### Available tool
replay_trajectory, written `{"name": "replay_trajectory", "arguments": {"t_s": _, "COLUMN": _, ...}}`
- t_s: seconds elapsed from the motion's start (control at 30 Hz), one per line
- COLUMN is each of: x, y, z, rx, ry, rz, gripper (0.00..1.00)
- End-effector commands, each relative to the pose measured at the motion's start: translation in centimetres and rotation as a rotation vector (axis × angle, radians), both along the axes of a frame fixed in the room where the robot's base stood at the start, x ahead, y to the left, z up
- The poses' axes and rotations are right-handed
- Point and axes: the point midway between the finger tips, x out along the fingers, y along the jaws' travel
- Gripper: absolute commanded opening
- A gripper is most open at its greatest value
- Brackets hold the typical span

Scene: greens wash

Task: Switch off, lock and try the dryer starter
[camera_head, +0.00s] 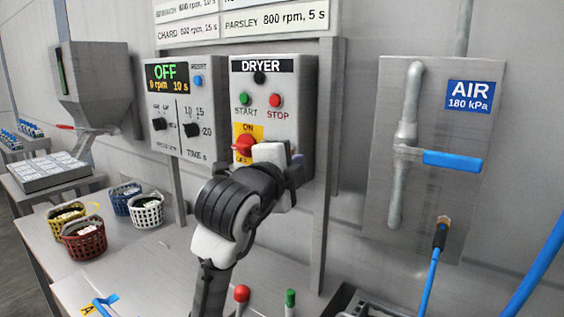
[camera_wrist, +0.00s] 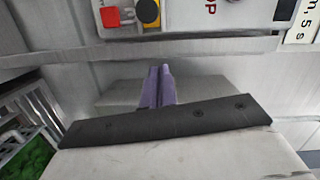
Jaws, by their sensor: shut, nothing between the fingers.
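The grey dryer starter box (camera_head: 308,95) hangs on the panel. It has a green START button (camera_head: 244,98), a red STOP button (camera_head: 275,100) and a black round part (camera_head: 259,77) under the DRYER label. Its red rotary switch (camera_head: 243,146) sits on a yellow plate marked ON at the top; the lower marking is partly hidden. In the head view my gripper (camera_head: 268,152) is just right of the switch; contact is unclear.
A spinner control box (camera_head: 153,148) reading OFF adjoins on the left. An air valve with a blue handle (camera_head: 452,161) is on the right. Baskets (camera_head: 146,208) stand on the bench at left. A red-topped post (camera_head: 241,293) and green-topped post (camera_head: 290,297) stand at the front.

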Motion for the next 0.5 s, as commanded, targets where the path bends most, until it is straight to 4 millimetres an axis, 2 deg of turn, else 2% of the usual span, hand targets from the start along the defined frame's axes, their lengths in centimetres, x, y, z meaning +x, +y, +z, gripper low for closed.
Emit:
{"name": "replay_trajectory", "arguments": {"t_s": 0.07, "x": 1.4, "y": -0.4, "z": 0.2, "rx": -0.003, "ry": 0.004, "rz": 0.001, "gripper": 0.00}}
{"name": "replay_trajectory", "arguments": {"t_s": 0.1, "x": 1.8, "y": 0.5, "z": 0.0, "rx": -0.003, "ry": 0.005, "rz": 0.005, "gripper": 0.00}}
{"name": "replay_trajectory", "arguments": {"t_s": 0.2, "x": 2.6, "y": 1.6, "z": -0.2, "rx": -0.004, "ry": 0.003, "rz": 0.003, "gripper": 0.00}}
{"name": "replay_trajectory", "arguments": {"t_s": 0.5, "x": 3.5, "y": 2.7, "z": -0.7, "rx": -0.001, "ry": 0.000, "rz": 0.002, "gripper": 0.00}}
